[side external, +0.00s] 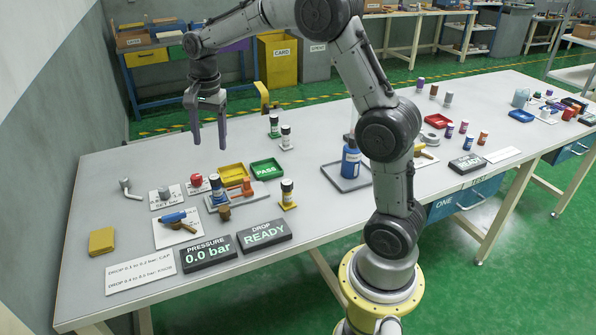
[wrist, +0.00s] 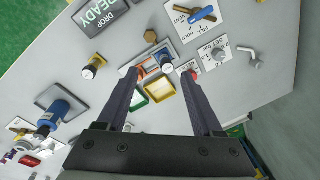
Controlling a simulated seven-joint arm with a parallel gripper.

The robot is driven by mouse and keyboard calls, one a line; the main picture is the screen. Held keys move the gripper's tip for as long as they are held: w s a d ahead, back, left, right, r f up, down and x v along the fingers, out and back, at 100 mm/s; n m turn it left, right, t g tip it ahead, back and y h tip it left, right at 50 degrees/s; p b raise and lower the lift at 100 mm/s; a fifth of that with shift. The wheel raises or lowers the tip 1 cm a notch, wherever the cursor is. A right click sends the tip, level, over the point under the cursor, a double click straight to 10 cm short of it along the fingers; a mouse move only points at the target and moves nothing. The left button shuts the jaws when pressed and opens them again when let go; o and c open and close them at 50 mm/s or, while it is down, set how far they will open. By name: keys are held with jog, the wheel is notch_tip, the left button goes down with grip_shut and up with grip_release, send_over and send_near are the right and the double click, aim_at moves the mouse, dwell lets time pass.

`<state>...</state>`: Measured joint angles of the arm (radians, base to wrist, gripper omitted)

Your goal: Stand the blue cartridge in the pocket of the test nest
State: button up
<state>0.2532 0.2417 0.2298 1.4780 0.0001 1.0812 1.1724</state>
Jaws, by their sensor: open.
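The blue cartridge (side external: 216,190), with a dark top and pale band, stands upright at the left end of a grey base plate. I take this plate (side external: 262,200) with its orange fitting (side external: 246,186) to be the test nest. Whether the cartridge sits in a pocket or only on the plate cannot be told. The wrist view also shows the cartridge (wrist: 168,56) and the orange fitting (wrist: 151,66). My gripper (side external: 209,143) is open and empty, pointing down, well above the table. In the wrist view its fingertips (wrist: 160,72) frame the nest area from above.
A yellow tray (side external: 232,172) and green PASS tray (side external: 267,168) lie behind the nest. A yellow-banded cartridge (side external: 288,194) stands to its right, a brown knob (side external: 224,212) in front. A blue-handled valve (side external: 174,217) lies front left. Display boxes (side external: 208,253) line the front edge.

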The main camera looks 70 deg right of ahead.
jog(key=s+a+r+n+t, duration=0.1)
jog(key=s+a+r+n, duration=0.35)
jog(key=s, duration=0.25)
jog(key=s+a+n+t, duration=0.1)
jog(key=s+a+n, duration=0.1)
jog(key=s+n, duration=0.2)
jog(key=s+a+n+t, duration=0.1)
jog(key=s+n, duration=0.3)
jog(key=s, duration=0.6)
jog(key=s+a+n+t, duration=0.1)
jog(key=s+a+n, duration=0.3)
jog(key=s, duration=0.3)
jog(key=shift+f, duration=0.25)
